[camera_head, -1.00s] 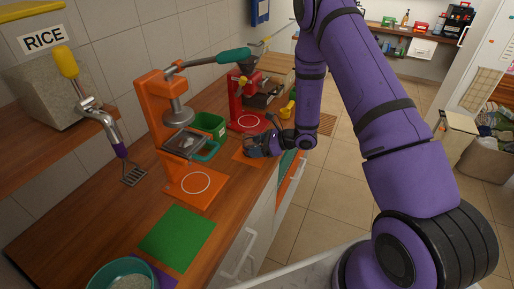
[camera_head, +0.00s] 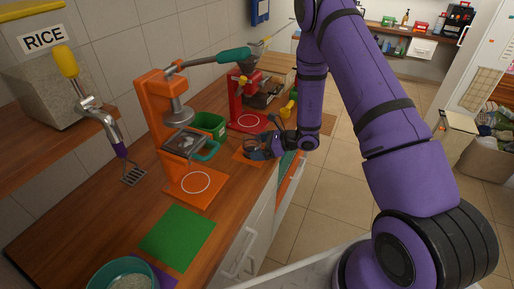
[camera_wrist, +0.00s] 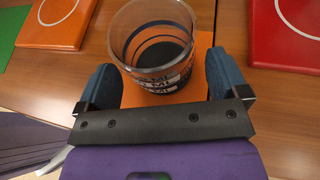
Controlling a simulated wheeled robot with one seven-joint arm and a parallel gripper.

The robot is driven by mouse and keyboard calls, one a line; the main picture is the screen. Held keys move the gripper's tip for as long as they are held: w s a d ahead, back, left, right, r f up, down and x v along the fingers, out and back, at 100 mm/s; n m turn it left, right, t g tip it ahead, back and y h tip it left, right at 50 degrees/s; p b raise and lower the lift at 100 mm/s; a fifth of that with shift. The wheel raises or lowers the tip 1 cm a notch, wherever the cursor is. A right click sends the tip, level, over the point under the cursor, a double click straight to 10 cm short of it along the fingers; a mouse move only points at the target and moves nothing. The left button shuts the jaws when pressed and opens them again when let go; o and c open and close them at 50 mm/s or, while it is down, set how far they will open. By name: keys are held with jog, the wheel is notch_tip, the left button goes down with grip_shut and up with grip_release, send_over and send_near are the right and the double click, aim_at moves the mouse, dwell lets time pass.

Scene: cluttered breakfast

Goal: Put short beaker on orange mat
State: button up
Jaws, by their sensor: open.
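The short beaker (camera_wrist: 153,45) is a clear glass with dark markings and a blue ring. It stands upright on the orange mat (camera_wrist: 165,97). My gripper (camera_wrist: 160,78) is open, with one blue fingertip on each side of the beaker's near part. Whether either finger touches the glass cannot be told. In the head view the beaker (camera_head: 251,147) is small and partly hidden by my gripper (camera_head: 262,146). A strip of the orange mat (camera_head: 241,158) shows beside it there.
An orange coffee machine (camera_head: 160,130) stands to the left, with a green container (camera_head: 211,123) behind it. A red machine (camera_head: 243,98) stands farther back. A green mat (camera_head: 178,237) and a teal bowl (camera_head: 104,272) are at the front of the wooden counter.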

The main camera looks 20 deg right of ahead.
jog(key=v, duration=1.1)
jog(key=s+a+r+n+g, duration=0.2)
jog(key=s+a+r+n, duration=0.15)
jog(key=r, duration=0.45)
jog(key=s+a+r+n+g+h, duration=0.1)
jog(key=s+a+r+n+g, duration=0.15)
jog(key=r+n, duration=0.35)
jog(key=s+a+r+n+g, duration=0.2)
jog(key=s+r+n, duration=0.15)
jog(key=r, duration=0.55)
jog(key=s+d+r+n+t+h, duration=0.2)
jog(key=s+r+n+h, duration=0.3)
jog(key=s, duration=0.5)
jog(key=s+d+r+n+t+h, duration=0.2)
jog(key=s+r+n+h, duration=0.3)
jog(key=s+r, duration=0.4)
jog(key=shift+s+d+r+n+t+h, duration=0.2)
jog(key=shift+s+d+n+t+h, duration=0.15)
jog(key=shift+s+n+t, duration=0.15)
